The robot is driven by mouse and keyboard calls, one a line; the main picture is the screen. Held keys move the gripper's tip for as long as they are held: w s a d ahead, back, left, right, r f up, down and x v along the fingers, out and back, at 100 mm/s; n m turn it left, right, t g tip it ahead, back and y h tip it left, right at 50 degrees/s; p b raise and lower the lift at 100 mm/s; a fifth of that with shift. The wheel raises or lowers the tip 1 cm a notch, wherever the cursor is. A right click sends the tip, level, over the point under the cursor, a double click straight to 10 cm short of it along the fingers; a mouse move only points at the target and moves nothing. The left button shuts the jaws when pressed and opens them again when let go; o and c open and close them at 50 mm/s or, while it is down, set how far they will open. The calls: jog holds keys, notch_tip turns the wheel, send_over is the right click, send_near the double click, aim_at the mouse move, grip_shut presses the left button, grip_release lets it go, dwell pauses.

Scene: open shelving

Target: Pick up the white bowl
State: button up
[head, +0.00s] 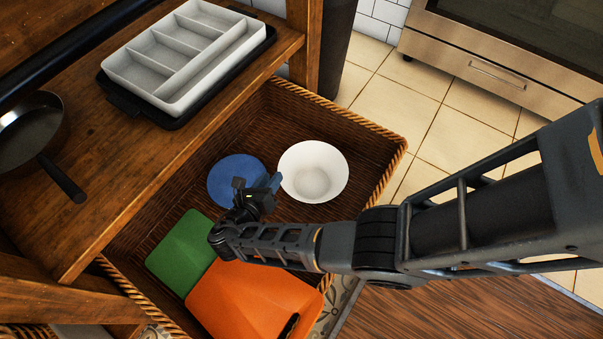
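The white bowl (313,172) sits upright and empty in the wicker basket (385,160), toward its right side. My gripper (257,188) is in the basket area just left of the bowl, over the edge of a blue round dish (232,180). The fingers appear spread apart with nothing between them. I cannot tell from this view how high the gripper is above the dish, or whether it touches the bowl. My forearm crosses the picture from the right, below the bowl.
A green item (180,252) and an orange item (250,300) lie in the basket's near part. The wooden shelf (120,150) above holds a divided tray (185,55) and a frying pan (35,130). A wooden post (303,45) stands behind the basket.

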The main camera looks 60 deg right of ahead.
jog(key=b+x, duration=0.1)
jog(key=x, duration=0.1)
jog(key=b+x, duration=0.1)
jog(key=x, duration=0.1)
jog(key=b+x, duration=0.1)
jog(key=x, duration=0.2)
jog(key=shift+a+f, duration=0.15)
jog(key=shift+f, duration=0.2)
jog(key=shift+d, duration=0.3)
grip_shut()
dwell(0.8)
